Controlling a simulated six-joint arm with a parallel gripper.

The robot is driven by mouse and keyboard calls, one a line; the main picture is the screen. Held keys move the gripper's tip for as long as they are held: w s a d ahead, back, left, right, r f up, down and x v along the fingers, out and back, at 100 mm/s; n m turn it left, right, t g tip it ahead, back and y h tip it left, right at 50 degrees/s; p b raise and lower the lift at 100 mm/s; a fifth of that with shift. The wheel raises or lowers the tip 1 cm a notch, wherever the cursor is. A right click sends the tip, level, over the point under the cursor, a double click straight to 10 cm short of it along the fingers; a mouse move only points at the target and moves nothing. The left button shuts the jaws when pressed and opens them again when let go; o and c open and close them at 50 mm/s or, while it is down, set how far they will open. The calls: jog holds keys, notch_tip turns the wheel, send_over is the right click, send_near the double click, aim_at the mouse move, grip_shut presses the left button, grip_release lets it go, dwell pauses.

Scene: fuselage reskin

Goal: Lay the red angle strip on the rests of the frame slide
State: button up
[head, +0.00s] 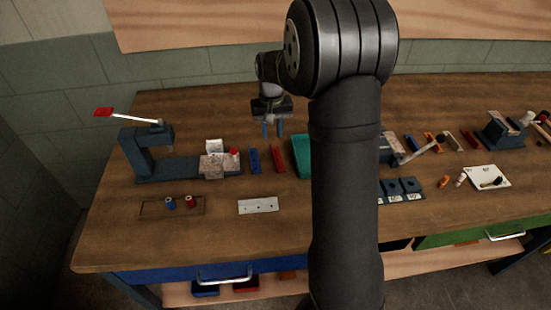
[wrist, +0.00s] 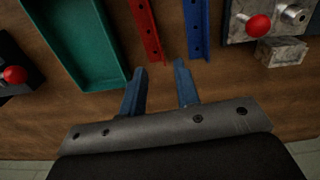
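The red angle strip (head: 278,158) lies on the bench beside a blue strip (head: 254,160). In the wrist view the red strip (wrist: 146,28) shows a row of holes, with the blue strip (wrist: 196,28) to its right. My gripper (head: 272,129) is above the bench, behind the strips. In the wrist view its two fingers (wrist: 160,70) are apart with nothing between them, near the strips' ends. A pale metal block with a red knob (head: 215,162), possibly the frame slide, sits on the dark base of the lever press; it also shows in the wrist view (wrist: 255,22). Its rests are not clear.
A teal tray (head: 301,156) lies just right of the red strip. The dark press (head: 147,150) with a red-ended lever stands left. A white plate with holes (head: 258,205) and a small tray with spools (head: 150,208) lie in front. My arm hides the middle.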

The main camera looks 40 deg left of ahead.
aim_at(278, 157)
jog(key=f, duration=0.7)
jog(key=shift+w+a+f, duration=0.15)
jog(key=shift+a+f, duration=0.1)
jog(key=shift+f, duration=0.05)
grip_shut()
